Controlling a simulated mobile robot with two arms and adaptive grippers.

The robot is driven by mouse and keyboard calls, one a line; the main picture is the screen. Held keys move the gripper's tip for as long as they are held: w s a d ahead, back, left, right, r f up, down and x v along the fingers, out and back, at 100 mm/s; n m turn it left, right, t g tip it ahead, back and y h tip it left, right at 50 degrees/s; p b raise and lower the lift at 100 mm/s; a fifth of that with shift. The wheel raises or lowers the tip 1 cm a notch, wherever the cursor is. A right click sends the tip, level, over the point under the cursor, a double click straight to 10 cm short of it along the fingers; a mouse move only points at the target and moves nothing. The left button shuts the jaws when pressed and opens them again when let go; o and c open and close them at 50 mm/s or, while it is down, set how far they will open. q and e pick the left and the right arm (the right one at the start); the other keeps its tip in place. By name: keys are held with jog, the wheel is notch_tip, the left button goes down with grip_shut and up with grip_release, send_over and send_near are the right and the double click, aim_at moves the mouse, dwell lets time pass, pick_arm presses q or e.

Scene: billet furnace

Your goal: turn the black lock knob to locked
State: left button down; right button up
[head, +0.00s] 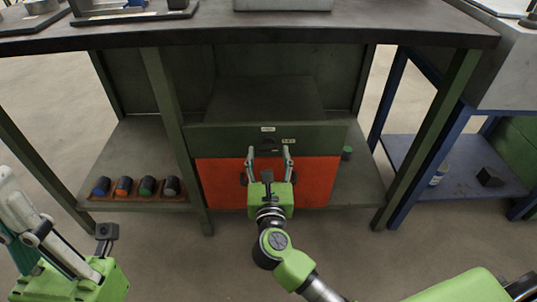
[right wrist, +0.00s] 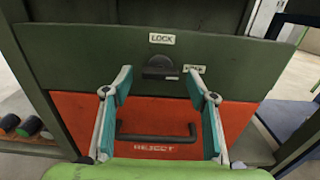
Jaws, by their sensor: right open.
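The black lock knob (right wrist: 158,67) sits on the green upper panel (right wrist: 80,60), below a LOCK label (right wrist: 162,38) and left of an OPEN label (right wrist: 195,69). Its bar looks roughly horizontal, with one end toward the OPEN label. In the head view the knob (head: 268,143) is small and dark. My right gripper (head: 268,152) is open and empty, facing the panel. In the right wrist view its fingertips (right wrist: 158,80) appear on either side of the knob, apart from it. My left gripper (head: 30,218) is partly visible at lower left; its opening is unclear.
Below the panel is an orange REJECT drawer front (right wrist: 75,115) with a black bar handle (right wrist: 155,137). A rack of coloured cylinders (head: 137,196) stands on the left shelf. The dark tabletop (head: 240,28) overhangs above. A blue-framed table (head: 460,175) stands at right.

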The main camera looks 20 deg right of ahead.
jog(key=shift+w+d, duration=0.2)
jog(key=shift+w, duration=0.4)
jog(key=c, duration=1.1)
